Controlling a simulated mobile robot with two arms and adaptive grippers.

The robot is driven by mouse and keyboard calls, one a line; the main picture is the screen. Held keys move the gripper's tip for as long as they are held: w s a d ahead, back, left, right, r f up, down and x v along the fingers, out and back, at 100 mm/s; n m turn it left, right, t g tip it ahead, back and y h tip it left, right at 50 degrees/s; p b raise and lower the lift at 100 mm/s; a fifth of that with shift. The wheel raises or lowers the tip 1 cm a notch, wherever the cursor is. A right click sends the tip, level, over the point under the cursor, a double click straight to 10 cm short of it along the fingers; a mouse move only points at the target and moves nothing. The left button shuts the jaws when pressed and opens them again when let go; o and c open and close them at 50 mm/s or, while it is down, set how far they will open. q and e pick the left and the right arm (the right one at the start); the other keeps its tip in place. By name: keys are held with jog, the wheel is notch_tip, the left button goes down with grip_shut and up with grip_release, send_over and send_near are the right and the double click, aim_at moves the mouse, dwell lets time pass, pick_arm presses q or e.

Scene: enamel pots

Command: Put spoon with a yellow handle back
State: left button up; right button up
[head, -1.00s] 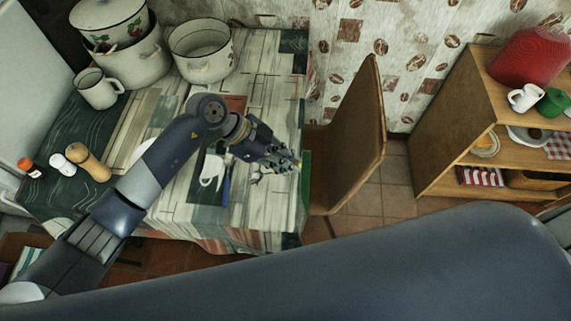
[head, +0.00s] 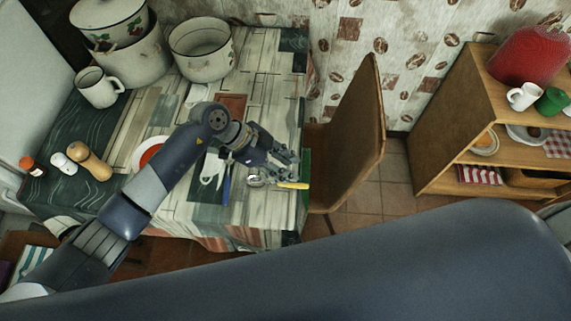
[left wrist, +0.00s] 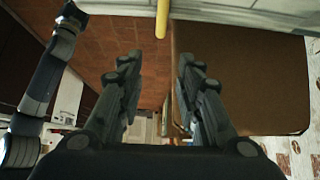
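The spoon with a yellow handle (head: 293,185) lies at the table's right edge in the head view, its handle pointing right past the edge. Its metal end (head: 256,179) is toward the left on the table. My left gripper (head: 288,163) is just above the handle in the picture, open and empty. In the left wrist view my left gripper (left wrist: 156,65) shows two fingers spread apart, with the yellow handle (left wrist: 162,18) beyond them, not between them. My right gripper is not in view.
A blue-handled utensil (head: 227,185) and a white mug-like item (head: 210,168) lie left of the spoon. A chair (head: 350,140) stands close to the table's right edge. Enamel pots (head: 200,50) stand at the back, a white mug (head: 98,88) at the left.

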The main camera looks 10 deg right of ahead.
pick_arm(q)
jog(key=b+v, duration=0.1)
jog(key=v, duration=1.1)
jog(key=shift+b, duration=0.3)
jog(key=shift+w, duration=0.1)
